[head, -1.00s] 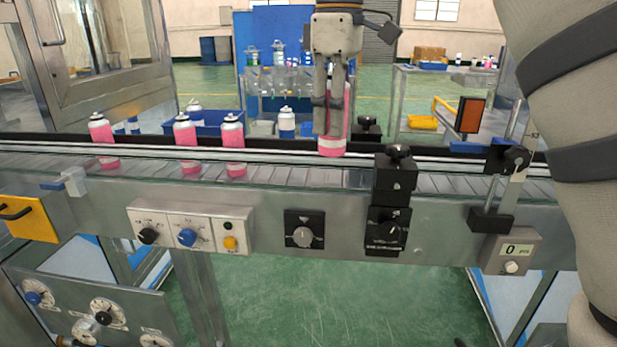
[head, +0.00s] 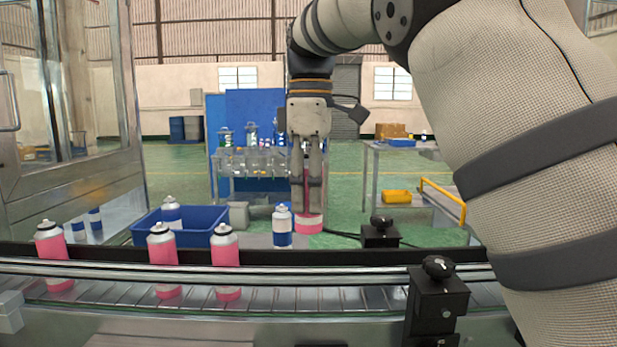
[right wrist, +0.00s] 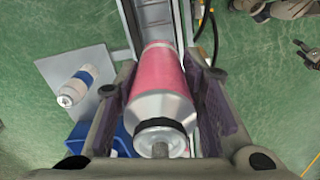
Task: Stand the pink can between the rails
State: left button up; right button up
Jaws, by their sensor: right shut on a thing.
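My right gripper (head: 309,205) is shut on a pink can (head: 309,224), held upright with its pink base showing below the fingers. In the head view the base appears just above the black back rail (head: 140,254), clear of the belt. The right wrist view shows the same can (right wrist: 162,75) between both fingers (right wrist: 160,105), its silver shoulder and black collar toward the camera. The steel front rail (head: 330,273) runs along the conveyor (head: 330,298). My left gripper is not in view.
Three other pink cans stand on the conveyor: left (head: 52,246), middle (head: 162,251) and right (head: 226,252). A blue-white can (head: 282,228) and a blue bin (head: 190,235) are behind the rail. A black knobbed block (head: 437,300) stands at the front right.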

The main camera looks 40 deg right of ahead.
notch_tip(320, 180, down, 8)
jog(key=shift+w, duration=0.2)
dwell(0.4)
jog(key=shift+f, duration=0.3)
dwell(0.6)
jog(key=o, duration=1.2)
jog(key=shift+r, duration=0.1)
notch_tip(320, 180, up, 12)
jog(key=shift+f, duration=0.1)
jog(key=shift+s, duration=0.1)
